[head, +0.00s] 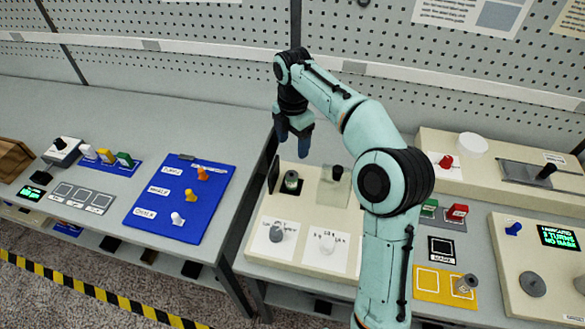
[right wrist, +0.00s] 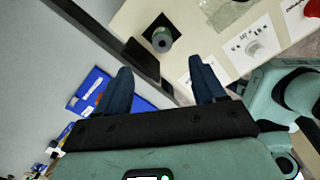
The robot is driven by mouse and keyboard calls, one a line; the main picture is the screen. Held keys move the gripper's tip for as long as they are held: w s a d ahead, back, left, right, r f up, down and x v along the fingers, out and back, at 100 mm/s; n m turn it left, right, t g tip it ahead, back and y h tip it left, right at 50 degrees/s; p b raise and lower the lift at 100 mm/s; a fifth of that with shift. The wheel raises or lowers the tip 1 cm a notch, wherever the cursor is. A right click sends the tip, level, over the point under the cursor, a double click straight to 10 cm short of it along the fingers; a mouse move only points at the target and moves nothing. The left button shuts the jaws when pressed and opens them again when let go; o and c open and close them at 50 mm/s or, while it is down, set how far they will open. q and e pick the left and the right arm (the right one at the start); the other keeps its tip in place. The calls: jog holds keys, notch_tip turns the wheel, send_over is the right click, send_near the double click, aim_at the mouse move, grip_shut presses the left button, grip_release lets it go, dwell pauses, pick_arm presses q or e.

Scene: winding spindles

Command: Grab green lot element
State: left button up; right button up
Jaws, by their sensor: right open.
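Green items show in several places in the head view, and I cannot tell which is the lot element. A green block (head: 124,159) stands at the right end of a row with white and yellow blocks on the left bench. Another green block (head: 429,207) is beside a red one, right of my arm. A dark cylinder with a greenish band (head: 291,182) stands on the beige station; it also shows in the right wrist view (right wrist: 162,41). My right gripper (head: 292,145) is open and empty above and behind that station; its fingers are apart in the right wrist view (right wrist: 160,68). My left gripper is out of view.
A blue board (head: 150,221) with orange, yellow and white pegs lies on the left bench. The beige station (head: 256,257) has two knobs and an upright dark plate (head: 273,174). A gap separates the benches. My right arm hides part of the right side.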

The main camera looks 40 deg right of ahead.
jog(key=b, duration=0.2)
send_over(292, 174)
jog(key=f, duration=0.7)
jog(key=shift+s+d, duration=0.15)
jog(key=shift+s, duration=0.1)
jog(key=shift+w+f, duration=0.25)
jog(key=shift+f, duration=0.7)
notch_tip(292, 174, down, 4)
jog(key=shift+f+b, duration=0.1)
jog(key=shift+b, duration=0.2)
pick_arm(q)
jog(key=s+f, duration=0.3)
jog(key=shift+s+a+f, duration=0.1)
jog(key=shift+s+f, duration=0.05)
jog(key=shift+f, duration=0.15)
pick_arm(e)
jog(key=shift+c, duration=0.3)
jog(key=c, duration=1.1)
